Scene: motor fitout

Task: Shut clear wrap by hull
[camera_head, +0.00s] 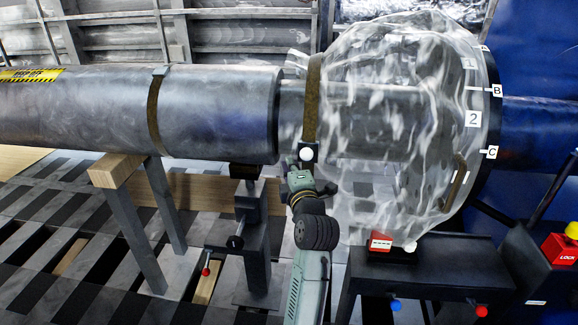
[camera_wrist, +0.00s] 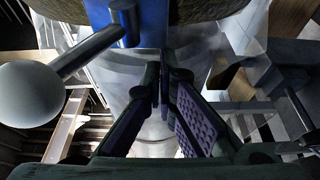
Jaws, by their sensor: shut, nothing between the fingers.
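The clear wrap (camera_head: 385,120) is a bulging, crinkled transparent sleeve around the shaft, against the dark ring on the hull side. A brown strap (camera_head: 313,100) circles its narrower left end. A small lever with a white ball knob (camera_head: 307,154) sits low on this strap. In the wrist view the white knob (camera_wrist: 30,93) is large at the left, on a grey rod joined to a blue block (camera_wrist: 140,20) beside the strap. My gripper (camera_head: 301,175) is just below the knob in the head view. Its fingers (camera_wrist: 163,85) are shut and empty, with the knob outside them.
A thick grey shaft (camera_head: 215,110) runs left on a stand (camera_head: 118,170). The blue hull wall (camera_head: 535,60) is at right. A dark bench (camera_head: 430,265) holds a red-and-white item (camera_head: 380,241) below the wrap. A red lock box (camera_head: 561,253) stands at far right.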

